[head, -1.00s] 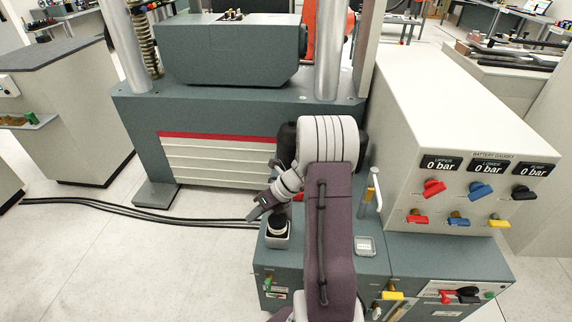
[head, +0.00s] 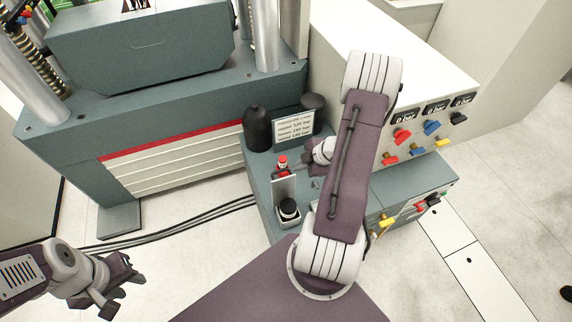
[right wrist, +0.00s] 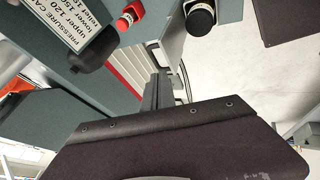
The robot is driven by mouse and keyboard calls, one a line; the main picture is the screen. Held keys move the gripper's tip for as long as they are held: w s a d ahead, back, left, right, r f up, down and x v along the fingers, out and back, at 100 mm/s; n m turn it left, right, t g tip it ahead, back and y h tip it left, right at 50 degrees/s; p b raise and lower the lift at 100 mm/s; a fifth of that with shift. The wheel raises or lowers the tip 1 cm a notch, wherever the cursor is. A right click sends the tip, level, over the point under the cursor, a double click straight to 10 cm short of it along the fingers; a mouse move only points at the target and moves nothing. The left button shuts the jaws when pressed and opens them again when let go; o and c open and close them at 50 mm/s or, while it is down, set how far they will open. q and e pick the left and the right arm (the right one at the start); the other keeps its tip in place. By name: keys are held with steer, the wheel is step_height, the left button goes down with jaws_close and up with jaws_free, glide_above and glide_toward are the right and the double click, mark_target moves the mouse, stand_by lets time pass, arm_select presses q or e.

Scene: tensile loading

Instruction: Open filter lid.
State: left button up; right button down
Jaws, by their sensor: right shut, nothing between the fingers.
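A black-capped white cylinder (head: 289,207) stands in a small square housing (head: 289,220) on the grey-green cabinet. A pale flat plate (head: 284,187) stands upright at the back edge of this housing, like a raised lid. In the right wrist view the black cap (right wrist: 200,18) and the plate (right wrist: 172,38) are at the top. My right gripper (right wrist: 158,92) is shut and empty, apart from the cap. In the head view it is small and partly hidden beside the arm, right of the plate. My left gripper (head: 118,285) hangs at lower left, away from the cabinet; its jaw opening is unclear.
A red-capped part (head: 282,161) stands behind the plate. A dark bottle-shaped vessel (head: 257,128) and a pressure sign (head: 293,128) are further back. The gauge console (head: 400,100) with coloured knobs is on the right. Cables (head: 180,228) cross the floor.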

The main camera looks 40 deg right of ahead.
mark_target(282, 180)
steer(key=b+x, duration=0.2)
steer(key=x, duration=0.8)
steer(key=shift+w, duration=0.1)
